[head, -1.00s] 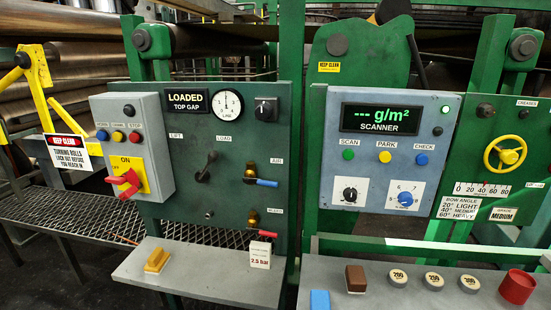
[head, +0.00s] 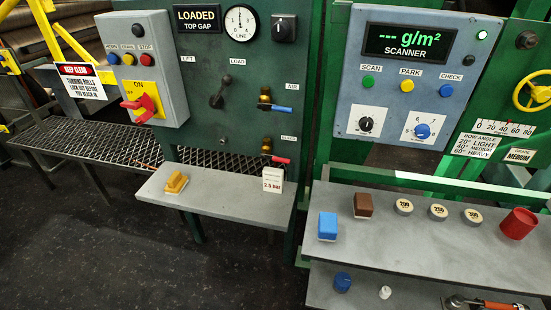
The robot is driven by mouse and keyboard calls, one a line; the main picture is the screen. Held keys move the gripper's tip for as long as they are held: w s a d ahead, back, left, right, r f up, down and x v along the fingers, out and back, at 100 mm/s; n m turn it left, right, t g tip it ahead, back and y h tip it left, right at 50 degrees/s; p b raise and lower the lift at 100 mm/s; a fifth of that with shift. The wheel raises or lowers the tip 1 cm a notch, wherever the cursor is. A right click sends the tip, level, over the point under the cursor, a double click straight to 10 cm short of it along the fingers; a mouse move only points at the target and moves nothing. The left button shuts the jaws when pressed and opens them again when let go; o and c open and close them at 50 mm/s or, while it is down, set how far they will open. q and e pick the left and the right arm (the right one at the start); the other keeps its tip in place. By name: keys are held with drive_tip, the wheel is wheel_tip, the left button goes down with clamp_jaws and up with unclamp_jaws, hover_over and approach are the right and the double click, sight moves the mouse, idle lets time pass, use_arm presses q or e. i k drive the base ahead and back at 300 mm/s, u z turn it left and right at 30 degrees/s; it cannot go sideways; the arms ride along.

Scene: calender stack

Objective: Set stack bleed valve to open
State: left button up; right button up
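The stack bleed valve (head: 267,146) is a small brass valve low on the dark green panel (head: 216,135). Its red lever (head: 281,160) points right and slightly down, close to level. The small label (head: 288,137) above it seems to read "BLEED". Above that is the air valve (head: 264,96), brass with a blue lever (head: 281,108) also pointing right. Neither of my grippers shows in the head view, and nothing touches the valve.
Below the valve a grey shelf (head: 230,202) holds a yellow block (head: 175,183) and a "2.5 bar" card (head: 273,182). At right a longer shelf (head: 385,236) holds a blue block (head: 328,226), a brown block (head: 363,205), several discs and a red cup (head: 518,223).

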sight(263, 156)
drive_tip(key=u, duration=1.65)
drive_tip(key=k, duration=1.1)
drive_tip(key=z, duration=2.05)
drive_tip(key=i, duration=0.5)
drive_tip(key=u, duration=0.1)
